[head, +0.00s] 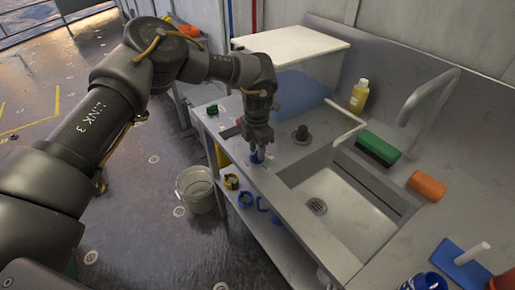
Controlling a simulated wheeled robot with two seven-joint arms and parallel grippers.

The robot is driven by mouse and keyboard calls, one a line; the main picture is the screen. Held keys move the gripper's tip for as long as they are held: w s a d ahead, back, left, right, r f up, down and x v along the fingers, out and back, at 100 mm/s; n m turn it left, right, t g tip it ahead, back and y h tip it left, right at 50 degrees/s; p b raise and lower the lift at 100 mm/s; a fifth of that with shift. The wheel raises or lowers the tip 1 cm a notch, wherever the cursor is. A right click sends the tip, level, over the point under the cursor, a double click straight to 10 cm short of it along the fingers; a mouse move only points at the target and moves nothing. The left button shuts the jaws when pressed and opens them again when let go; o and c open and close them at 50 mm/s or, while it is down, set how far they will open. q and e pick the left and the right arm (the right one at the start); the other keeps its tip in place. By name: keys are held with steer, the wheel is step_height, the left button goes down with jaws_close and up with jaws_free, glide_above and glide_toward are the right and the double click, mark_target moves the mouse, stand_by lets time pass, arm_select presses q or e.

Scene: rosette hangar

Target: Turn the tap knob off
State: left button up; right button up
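The grey curved tap spout (432,92) rises at the back right of the sink basin (345,205). No water shows in the basin. My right gripper is out of view.
A clear bin with a white lid (290,44) stands behind my gripper. A bucket (196,188) stands on the floor, which is mostly clear.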

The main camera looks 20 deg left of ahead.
arm_select(q)
step_height(320, 180, up, 11)
steer(key=b, duration=0.1)
steer(key=shift+f+b, duration=0.15)
steer(key=shift+b, duration=0.25)
